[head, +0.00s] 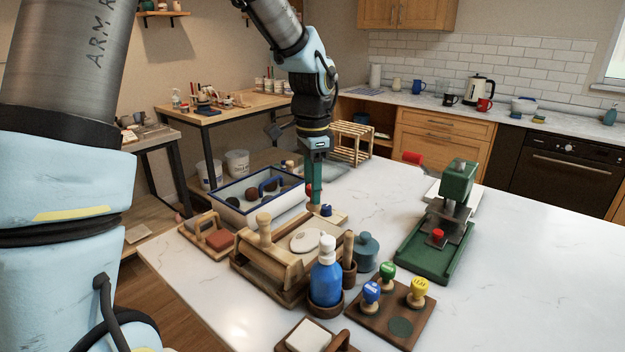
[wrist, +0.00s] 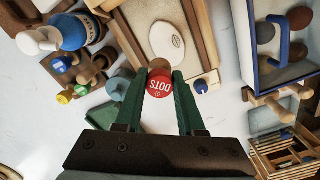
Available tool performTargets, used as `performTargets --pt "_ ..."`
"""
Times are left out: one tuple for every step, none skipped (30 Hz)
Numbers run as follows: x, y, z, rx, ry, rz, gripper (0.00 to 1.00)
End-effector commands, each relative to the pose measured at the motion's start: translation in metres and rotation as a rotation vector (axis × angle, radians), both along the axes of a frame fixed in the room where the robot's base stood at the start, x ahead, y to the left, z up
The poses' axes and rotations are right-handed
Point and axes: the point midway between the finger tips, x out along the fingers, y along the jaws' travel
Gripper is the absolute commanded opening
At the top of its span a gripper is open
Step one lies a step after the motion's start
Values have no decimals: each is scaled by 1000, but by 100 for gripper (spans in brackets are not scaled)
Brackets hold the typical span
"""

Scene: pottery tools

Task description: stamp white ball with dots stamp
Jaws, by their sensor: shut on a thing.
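My gripper (head: 315,197) is shut on the red stamp (wrist: 159,86), whose round top reads DOTS in the wrist view. A little of its red also shows beside the fingers in the head view (head: 309,188). The white clay (wrist: 168,42) is a flattened oval, not a round ball. It lies on the wooden slab-roller board (wrist: 197,16), and also shows in the head view (head: 312,240). A small dark mark is on one edge of it. In the wrist view, the stamp is close to the clay's near end. Contact between them cannot be told.
A stamp rack (head: 373,320) holds blue, green and yellow stamps. A blue-rimmed bin (head: 232,208) with dark balls is at left. A green press (head: 425,250) stands right.

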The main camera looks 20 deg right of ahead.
Motion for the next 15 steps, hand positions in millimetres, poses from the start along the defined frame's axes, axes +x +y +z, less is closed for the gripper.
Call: performTargets --pt "0 0 -12 2 2 0 0" --pt "-1 0 -15 2 2 0 0" --pt "0 0 -18 1 2 0 0" --pt "0 0 -20 0 1 0 0" --pt "0 0 -22 0 1 1 0" --pt "0 0 -23 0 1 1 0" --pt "0 0 -24 0 1 0 0" --pt "0 0 -26 0 1 0 0" --pt "0 0 -28 0 0 0 0" --pt "0 0 -30 0 0 0 0" --pt "0 0 -32 0 1 0 0" --pt "0 0 -35 0 1 0 0" --pt "0 0 -38 0 1 0 0" --pt "0 0 -41 0 1 0 0" --pt "0 0 -46 0 1 0 0"
